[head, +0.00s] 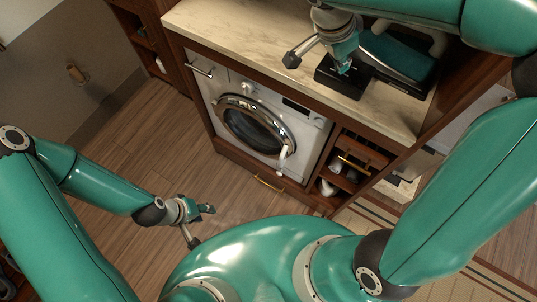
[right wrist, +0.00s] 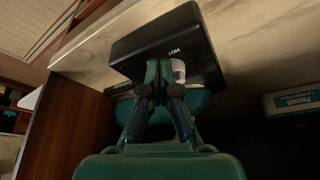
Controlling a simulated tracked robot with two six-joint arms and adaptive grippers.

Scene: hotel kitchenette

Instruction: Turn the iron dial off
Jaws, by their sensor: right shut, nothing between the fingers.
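The teal iron (head: 402,55) rests on the counter in the head view, with a black block (head: 328,78) at its left end. In the right wrist view the black block (right wrist: 160,38) carries the word HOT, and a small pale knob, which looks like the dial (right wrist: 179,70), shows below the word. My right gripper (head: 343,68) is at the black block, shut and empty. In the right wrist view its fingertips (right wrist: 163,84) are just left of the dial; I cannot tell if they touch it. The dial's setting is unclear. My left gripper (head: 203,226) is open and empty, low over the floor.
The pale marble counter (head: 225,30) is clear to the left of the iron. Below it are a washing machine (head: 262,122) and a wooden cabinet with open shelves (head: 345,172). A box with lettering (right wrist: 292,102) shows at the right in the wrist view.

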